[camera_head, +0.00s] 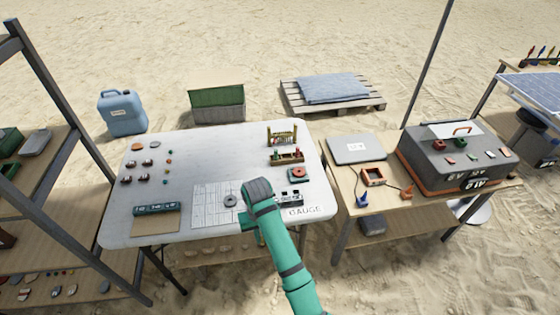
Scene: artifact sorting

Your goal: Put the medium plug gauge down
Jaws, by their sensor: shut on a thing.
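My teal arm reaches over the white table (220,150) from the front. My gripper (248,222) is at the arm's far end, above the table's front half, mostly hidden behind my own wrist. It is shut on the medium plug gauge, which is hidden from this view. Just right of the wrist is a black and white block (291,195), partly covered by my arm, above a white label (304,211) reading "GAUGE". A small wooden rack (287,156) with red and green pieces stands at the table's right side.
A grey ring (230,201) lies on a gridded sheet (208,206) left of my gripper. A red-grey round part (298,174) lies near the right edge. Small red and brown pieces sit at left; the table's middle is clear. A second table (350,178) stands at right.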

